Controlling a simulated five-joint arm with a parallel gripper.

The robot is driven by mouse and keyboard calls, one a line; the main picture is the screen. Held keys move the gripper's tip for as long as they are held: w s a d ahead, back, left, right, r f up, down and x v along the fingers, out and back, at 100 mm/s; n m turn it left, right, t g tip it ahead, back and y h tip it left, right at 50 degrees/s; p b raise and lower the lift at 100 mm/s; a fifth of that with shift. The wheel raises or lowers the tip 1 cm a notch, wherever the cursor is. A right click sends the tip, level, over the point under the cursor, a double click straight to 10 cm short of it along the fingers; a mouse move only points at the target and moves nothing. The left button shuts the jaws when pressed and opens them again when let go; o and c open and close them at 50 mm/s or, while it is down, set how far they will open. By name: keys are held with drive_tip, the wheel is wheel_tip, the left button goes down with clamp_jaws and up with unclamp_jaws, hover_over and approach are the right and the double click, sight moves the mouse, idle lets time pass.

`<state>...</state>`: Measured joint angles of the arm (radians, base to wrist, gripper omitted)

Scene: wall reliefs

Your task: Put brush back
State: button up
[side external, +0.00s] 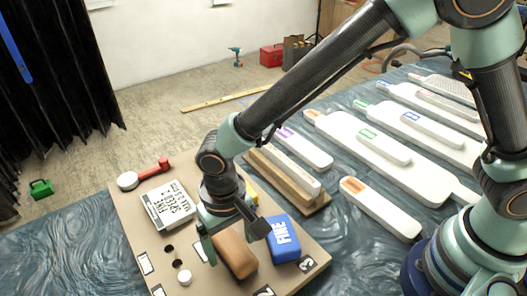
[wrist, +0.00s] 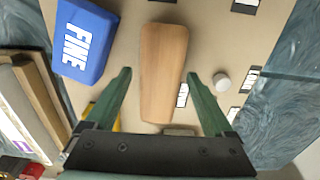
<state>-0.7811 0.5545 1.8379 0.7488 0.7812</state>
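A tapered brown wooden block (side external: 235,252), which looks like the brush, lies on the tan board (side external: 125,215); no bristles show. It also appears in the wrist view (wrist: 162,75), upright in the picture. My gripper (side external: 232,238) is open above the board, also seen in the wrist view (wrist: 159,76). Its green fingers appear on the left and right of the wooden block, with a gap on each side. I cannot tell the exact height of the fingertips over it.
A blue FINE block (side external: 283,240) sits close beside the wooden block. A small white knob (side external: 184,277), a white lettered block (side external: 168,205) and a red-handled tool (side external: 148,172) are on the board. Long white pieces (side external: 380,208) lie on the blue cloth to the right.

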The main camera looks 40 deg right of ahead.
sight(231, 243)
drive_tip(key=shift+r, duration=0.1)
wheel_tip(231, 243, up, 12)
drive_tip(key=w+d+r+t+y, duration=0.1)
drive_tip(key=d+r, duration=0.2)
drive_tip(key=d, duration=0.4)
drive_tip(key=w+d+r+t, duration=0.1)
drive_tip(key=w+d+r, duration=0.15)
drive_tip(key=d, duration=0.45)
drive_tip(key=s+d+r+t, duration=0.1)
drive_tip(key=s+d, duration=0.1)
drive_tip(key=d, duration=0.5)
drive_tip(key=s+d+r+t+h, duration=0.1)
drive_tip(key=s+d+t, duration=0.1)
drive_tip(key=d, duration=0.6)
drive_tip(key=shift+s+d+t, duration=0.3)
drive_tip(key=shift+s, duration=0.1)
